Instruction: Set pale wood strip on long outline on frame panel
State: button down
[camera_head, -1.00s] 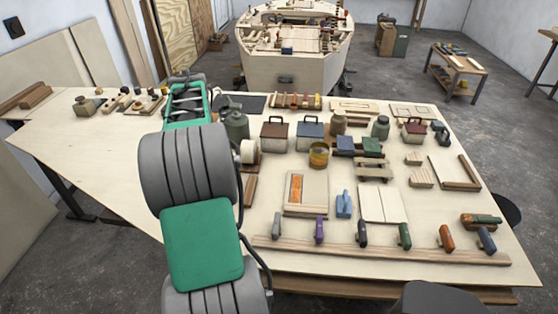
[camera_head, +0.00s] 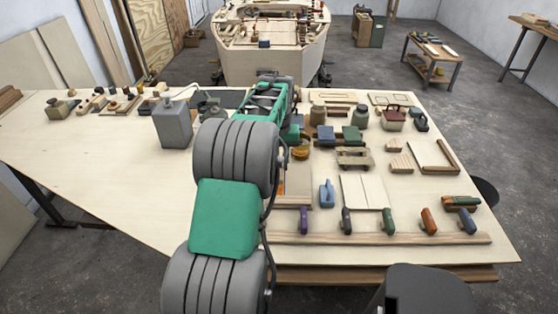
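My green and grey arm reaches forward over the table, and its far end is near the back middle. My gripper is hidden beyond the arm, so its fingers and anything in them do not show. A pale panel with thin long outlines (camera_head: 338,97) lies at the back of the table, right of the arm's end. Another outlined panel (camera_head: 390,99) lies to its right. Which is the frame panel I cannot tell. I cannot single out the pale wood strip; it may be hidden behind my arm.
A grey can (camera_head: 172,124) stands left of my arm. Jars, small boxes and a red-topped case (camera_head: 394,119) crowd the back right. A blue-handled tool (camera_head: 327,194) and several coloured handles stand near the front rail (camera_head: 390,239). The left front of the table is clear.

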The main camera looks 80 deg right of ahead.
jog(key=shift+f+b, duration=1.3)
jog(key=shift+f, duration=1.25)
jog(key=shift+a, duration=0.15)
jog(key=c, duration=1.1)
grip_release()
jog(key=shift+o, duration=0.2)
notch_tip(320, 180, up, 8)
jog(key=shift+f+b, duration=0.15)
jog(key=shift+b, duration=0.25)
